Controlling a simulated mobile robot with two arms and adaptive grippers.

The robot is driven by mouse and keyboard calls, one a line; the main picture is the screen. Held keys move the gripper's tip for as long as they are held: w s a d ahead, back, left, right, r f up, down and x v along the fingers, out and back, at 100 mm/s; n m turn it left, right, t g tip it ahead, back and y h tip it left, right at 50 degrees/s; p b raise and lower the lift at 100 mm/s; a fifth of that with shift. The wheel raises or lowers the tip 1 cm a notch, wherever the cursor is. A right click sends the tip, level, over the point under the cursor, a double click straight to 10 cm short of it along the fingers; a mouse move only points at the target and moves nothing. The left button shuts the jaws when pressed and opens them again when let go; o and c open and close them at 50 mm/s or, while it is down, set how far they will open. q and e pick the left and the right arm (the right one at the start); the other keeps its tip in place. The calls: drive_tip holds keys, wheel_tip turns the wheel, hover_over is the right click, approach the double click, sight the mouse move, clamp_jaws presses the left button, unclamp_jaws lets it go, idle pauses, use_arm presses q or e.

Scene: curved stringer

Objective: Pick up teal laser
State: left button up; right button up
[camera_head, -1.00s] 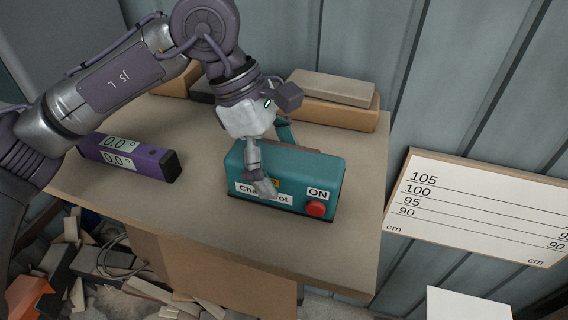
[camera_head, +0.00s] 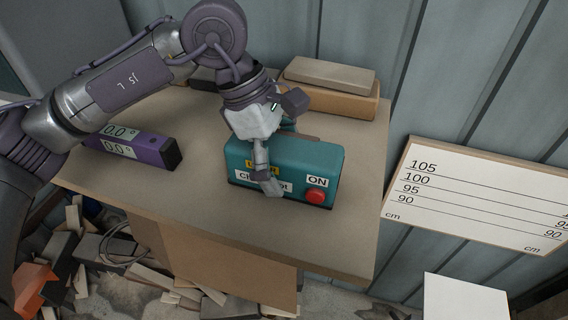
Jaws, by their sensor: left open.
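The teal laser (camera_head: 312,163) is a box with a white "ON" label, a red button (camera_head: 315,196) and a partly covered front label. It stands on the table (camera_head: 215,222) near its front edge. My left gripper (camera_head: 277,160) reaches down over the laser, with one finger in front of its front face and the other behind it, partly hidden. The gripper is open around the box; I cannot tell whether the fingers touch it. My right gripper is not in view.
A purple level (camera_head: 138,148) with number displays lies on the left of the table. Cardboard boxes (camera_head: 335,98) stand at the back. A height chart board (camera_head: 480,195) is at the right. Scrap wood (camera_head: 75,255) covers the floor at the lower left.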

use_arm(q)
drive_tip(key=shift+f+b, duration=0.15)
drive_tip(key=shift+b, duration=0.15)
idle(0.4)
drive_tip(key=c, duration=1.6)
